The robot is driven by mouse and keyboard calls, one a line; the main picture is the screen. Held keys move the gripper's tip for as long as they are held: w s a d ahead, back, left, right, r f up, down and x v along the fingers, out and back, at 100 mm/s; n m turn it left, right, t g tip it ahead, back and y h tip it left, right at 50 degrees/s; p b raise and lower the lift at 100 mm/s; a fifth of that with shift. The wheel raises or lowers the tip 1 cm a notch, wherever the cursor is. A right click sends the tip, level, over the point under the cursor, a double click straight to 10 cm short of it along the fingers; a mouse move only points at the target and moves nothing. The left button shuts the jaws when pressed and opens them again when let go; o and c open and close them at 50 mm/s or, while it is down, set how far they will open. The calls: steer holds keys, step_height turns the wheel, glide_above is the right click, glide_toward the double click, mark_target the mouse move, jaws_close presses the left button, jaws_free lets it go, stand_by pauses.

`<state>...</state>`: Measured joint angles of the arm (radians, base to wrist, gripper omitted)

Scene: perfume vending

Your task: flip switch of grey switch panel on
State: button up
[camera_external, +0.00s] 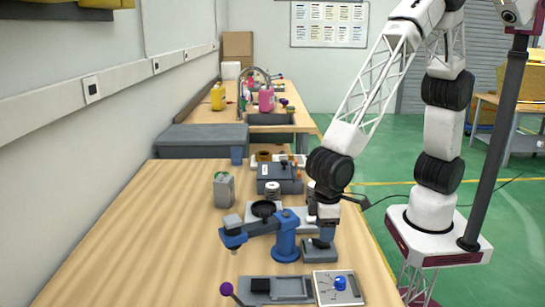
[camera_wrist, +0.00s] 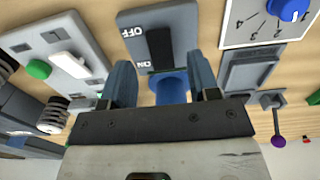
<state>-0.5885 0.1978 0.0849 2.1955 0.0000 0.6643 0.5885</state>
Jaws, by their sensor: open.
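The grey switch panel (camera_wrist: 184,18) lies at the top middle of the wrist view, with a black switch (camera_wrist: 159,45) on it. An OFF label is at its far end and an ON label at the end nearer my gripper. I cannot tell which way the switch is tipped. In the external view the panel (camera_external: 318,256) sits on the table below my gripper (camera_external: 326,228), partly hidden by it. My gripper (camera_wrist: 160,82) is open, its two blue-grey fingers apart on either side of the panel's near end, with nothing held between them.
A blue press-like device (camera_external: 285,236) stands close left of my gripper. A white dial panel with a blue knob (camera_external: 340,283) and a grey unit with a purple-ball lever (camera_external: 227,289) are in front. A grey box (camera_external: 280,172) and a canister (camera_external: 223,190) stand behind. The table's left front is clear.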

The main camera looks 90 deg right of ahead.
steer(key=shift+f, duration=1.8)
steer(key=c, duration=0.9)
steer(key=shift+w+g, duration=0.15)
steer(key=shift+g, duration=0.45)
steer(key=o, duration=0.9)
steer(key=shift+r, duration=0.1)
steer(key=shift+w+r, duration=0.25)
steer(key=shift+r, duration=1.7)
steer(key=shift+w+r, duration=0.2)
steer(key=shift+r, duration=1.7)
